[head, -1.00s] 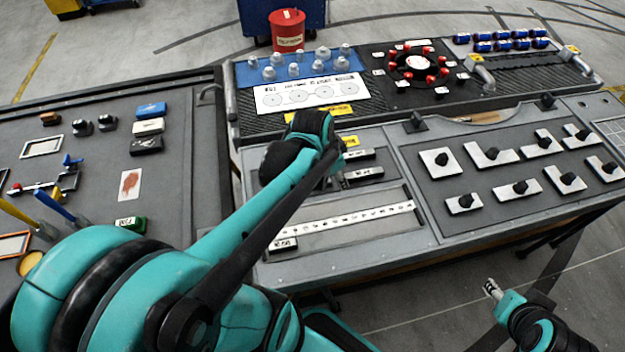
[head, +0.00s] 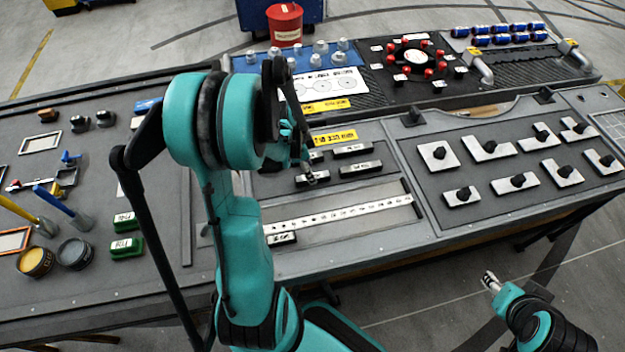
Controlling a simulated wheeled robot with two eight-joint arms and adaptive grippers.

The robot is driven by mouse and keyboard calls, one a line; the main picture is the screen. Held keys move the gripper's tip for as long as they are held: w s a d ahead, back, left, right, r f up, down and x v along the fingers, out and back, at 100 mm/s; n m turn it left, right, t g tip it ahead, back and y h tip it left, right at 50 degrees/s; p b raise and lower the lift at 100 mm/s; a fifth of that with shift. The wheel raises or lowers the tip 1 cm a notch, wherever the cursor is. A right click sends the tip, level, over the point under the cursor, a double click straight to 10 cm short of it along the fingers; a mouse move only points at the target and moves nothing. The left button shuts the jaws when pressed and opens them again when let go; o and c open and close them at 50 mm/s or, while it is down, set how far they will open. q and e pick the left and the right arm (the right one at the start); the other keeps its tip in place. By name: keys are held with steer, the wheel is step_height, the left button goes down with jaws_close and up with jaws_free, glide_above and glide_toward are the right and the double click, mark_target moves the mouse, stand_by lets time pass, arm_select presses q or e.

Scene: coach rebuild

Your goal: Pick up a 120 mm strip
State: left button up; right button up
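Several dark strips with small white labels lie on the grey bench panel in the head view: one at the upper middle (head: 352,149), one below it (head: 360,168), and one at lower left (head: 281,238) by a long white numbered scale (head: 340,219). The labels are too small to read, so I cannot tell which is the 120 mm strip. My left gripper (head: 310,177) points down at another strip (head: 318,178), partly hiding it; contact and finger opening are unclear. My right gripper (head: 490,281) is away from the bench at lower right, its fingers too small to judge.
A panel of white plates with black knobs (head: 518,180) lies to the right. A raised rear shelf holds a ring of red-topped parts (head: 416,56) and blue cylinders (head: 501,36). The left bench has brushes, tins (head: 35,262) and green blocks (head: 125,246).

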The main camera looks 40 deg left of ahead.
mark_target(322, 176)
arm_select(q)
steer(key=b+x, duration=0.1)
steer(key=x, duration=0.2)
steer(key=shift+a+f, duration=0.1)
steer(key=shift+f, duration=0.2)
steer(key=shift+r, duration=0.1)
jaws_close()
steer(key=shift+r, duration=0.15)
